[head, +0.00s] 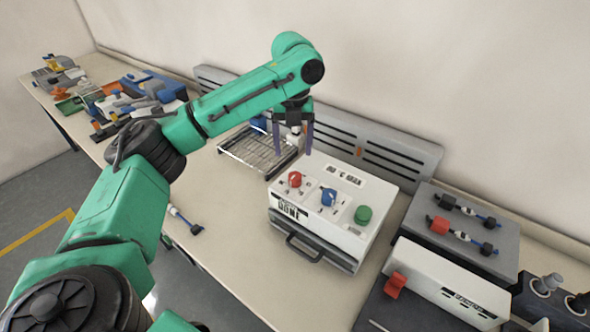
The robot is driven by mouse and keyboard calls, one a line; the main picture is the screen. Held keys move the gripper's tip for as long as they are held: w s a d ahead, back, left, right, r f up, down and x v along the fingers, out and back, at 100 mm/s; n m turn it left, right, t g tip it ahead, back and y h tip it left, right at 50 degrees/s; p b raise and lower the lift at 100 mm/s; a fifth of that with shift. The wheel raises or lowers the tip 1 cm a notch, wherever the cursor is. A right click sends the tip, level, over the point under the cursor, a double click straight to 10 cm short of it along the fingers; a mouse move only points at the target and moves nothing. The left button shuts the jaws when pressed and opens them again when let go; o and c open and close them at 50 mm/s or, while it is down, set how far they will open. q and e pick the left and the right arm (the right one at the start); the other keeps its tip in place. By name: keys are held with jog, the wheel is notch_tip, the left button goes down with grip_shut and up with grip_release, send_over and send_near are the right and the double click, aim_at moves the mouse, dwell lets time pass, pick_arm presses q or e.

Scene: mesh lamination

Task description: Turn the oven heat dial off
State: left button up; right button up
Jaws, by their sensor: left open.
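A white oven box (330,241) with a dark front handle (304,250) stands on the table at the middle right. Its top carries a red dial (295,179), a blue dial (328,197) and a green button or dial (363,214). The labels are too small to read, so I cannot tell by text which one is the heat dial. My left gripper (293,148) points down with its purple fingers apart and empty. In the picture it is just above and behind the red dial, near the wire rack, not touching the dial. My right gripper is not in view.
A wire rack tray (252,152) lies behind and left of the oven. A white unit with a red switch (395,284) and a grey panel with knobs (458,236) stand at the right. Clutter (120,100) fills the far left. The table front (225,245) is mostly clear.

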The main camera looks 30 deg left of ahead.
pick_arm(q)
send_over(295, 175)
notch_tip(295, 175, down, 5)
jog(key=shift+s+f+p, duration=0.1)
jog(key=shift+s+p, duration=0.05)
jog(key=shift+p, duration=0.25)
jog(key=f, duration=0.3)
jog(key=shift+w+f, duration=0.25)
jog(key=shift+w, duration=0.05)
jog(key=shift+s+f+p, duration=0.1)
jog(key=shift+f+p, duration=0.2)
jog(key=shift+s, duration=0.1)
jog(key=c, duration=0.5)
jog(key=shift+f, duration=0.1)
grip_shut()
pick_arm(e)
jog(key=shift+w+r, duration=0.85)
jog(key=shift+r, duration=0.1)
